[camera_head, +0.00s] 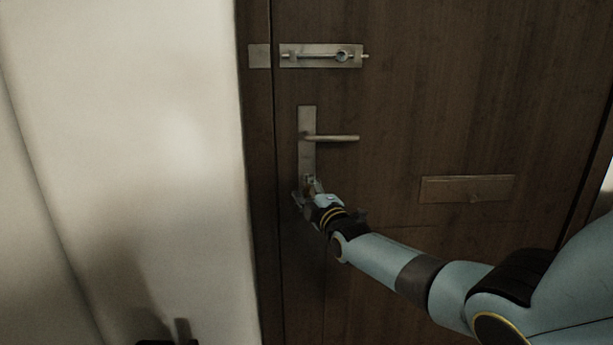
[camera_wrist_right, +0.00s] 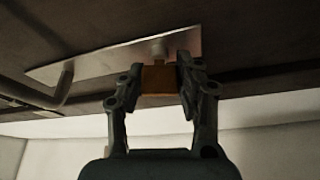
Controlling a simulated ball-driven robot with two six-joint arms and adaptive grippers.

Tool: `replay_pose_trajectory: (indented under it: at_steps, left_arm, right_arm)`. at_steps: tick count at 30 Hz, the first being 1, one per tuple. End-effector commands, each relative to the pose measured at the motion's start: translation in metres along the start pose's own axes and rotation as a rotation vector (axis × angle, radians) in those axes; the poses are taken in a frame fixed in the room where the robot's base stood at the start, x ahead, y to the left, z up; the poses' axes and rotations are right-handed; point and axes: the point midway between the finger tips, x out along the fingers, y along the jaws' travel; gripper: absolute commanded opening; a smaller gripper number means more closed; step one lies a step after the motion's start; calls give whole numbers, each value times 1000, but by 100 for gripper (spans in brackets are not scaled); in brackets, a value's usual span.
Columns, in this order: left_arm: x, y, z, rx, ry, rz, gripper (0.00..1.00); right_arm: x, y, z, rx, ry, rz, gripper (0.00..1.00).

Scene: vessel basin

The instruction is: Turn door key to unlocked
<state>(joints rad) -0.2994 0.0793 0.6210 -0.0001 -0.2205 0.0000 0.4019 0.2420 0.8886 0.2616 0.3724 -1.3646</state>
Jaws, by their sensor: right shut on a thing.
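The dark brown wooden door (camera_head: 450,100) carries a tall metal lock plate (camera_head: 307,122) with a lever handle (camera_head: 335,138). My right gripper (camera_head: 310,190) is at the lower end of this plate. In the right wrist view my right gripper (camera_wrist_right: 161,82) is shut on the door key, whose orange-brown head (camera_wrist_right: 159,80) sits between its two fingers. The key's shaft meets the lock plate (camera_wrist_right: 110,62) near its end. The lever handle (camera_wrist_right: 62,88) shows at the left there. My left gripper is not in view.
A slide bolt (camera_head: 320,56) is mounted above the handle, with its keeper (camera_head: 259,56) on the frame. A letter plate (camera_head: 467,188) is to the right of the handle. A pale wall (camera_head: 130,120) stands left of the dark door frame (camera_head: 257,200).

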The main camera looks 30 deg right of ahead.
Motion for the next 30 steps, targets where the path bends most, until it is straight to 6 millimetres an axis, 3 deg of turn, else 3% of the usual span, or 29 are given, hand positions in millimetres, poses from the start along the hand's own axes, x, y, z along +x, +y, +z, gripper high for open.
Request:
replay_pose_trajectory:
  at_steps: [3,12,30]
  left_arm:
    - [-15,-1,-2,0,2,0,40]
    - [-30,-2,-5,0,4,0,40]
    - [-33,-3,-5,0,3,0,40]
  right_arm:
    - [0,2,-1,-75,-1,-36,1]
    - [-1,-2,-1,-206,0,-91,1]
    - [-1,-4,0,-248,0,-108,1]
